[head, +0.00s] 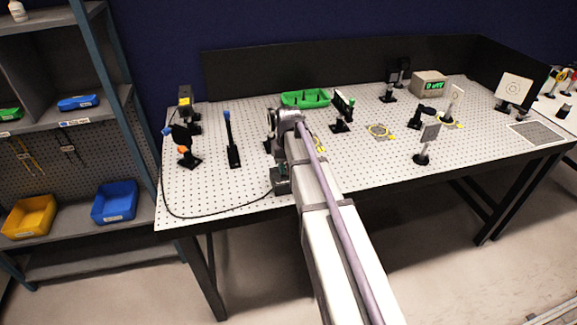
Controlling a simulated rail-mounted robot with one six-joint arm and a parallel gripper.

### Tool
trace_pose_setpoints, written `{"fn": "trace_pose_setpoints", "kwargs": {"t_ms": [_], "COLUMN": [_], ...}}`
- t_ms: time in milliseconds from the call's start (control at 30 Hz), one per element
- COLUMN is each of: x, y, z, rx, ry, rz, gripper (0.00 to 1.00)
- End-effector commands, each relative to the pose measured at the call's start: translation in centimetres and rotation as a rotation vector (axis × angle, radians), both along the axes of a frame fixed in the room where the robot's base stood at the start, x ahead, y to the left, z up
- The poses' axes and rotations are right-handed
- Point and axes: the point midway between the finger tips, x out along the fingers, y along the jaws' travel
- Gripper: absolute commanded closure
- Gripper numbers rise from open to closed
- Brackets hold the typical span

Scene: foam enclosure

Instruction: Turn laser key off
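A small dark box (281,181) sits at the front edge of the optical table, partly covered by my arm. A black cable joins it from the left. No key can be made out on it. A dark laser-like unit with a yellow label (185,101) stands at the table's back left, near the cable's far end. My arm reaches over the front edge, its wrist joint above the table left of centre. My gripper's fingers cannot be made out among the dark parts by the wrist, so their opening and any contact with the box are unclear.
A green tray (305,98) and a display box (429,84) are at the back. The front left tabletop is clear except for the cable (200,216).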

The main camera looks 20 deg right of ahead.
Motion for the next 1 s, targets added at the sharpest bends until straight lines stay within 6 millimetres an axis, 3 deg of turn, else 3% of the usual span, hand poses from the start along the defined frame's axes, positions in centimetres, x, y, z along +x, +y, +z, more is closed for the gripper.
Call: {"fn": "trace_pose_setpoints", "kwargs": {"t_ms": [267, 733, 1000], "x": [0.0, 0.0, 0.0], "y": [0.0, 0.0, 0.0], "z": [0.7, 10.6, 10.8], "rx": [0.000, 0.000, 0.000], "ry": [0.000, 0.000, 0.000], "rz": [0.000, 0.000, 0.000], "gripper": [0.65, 0.65, 0.65]}}
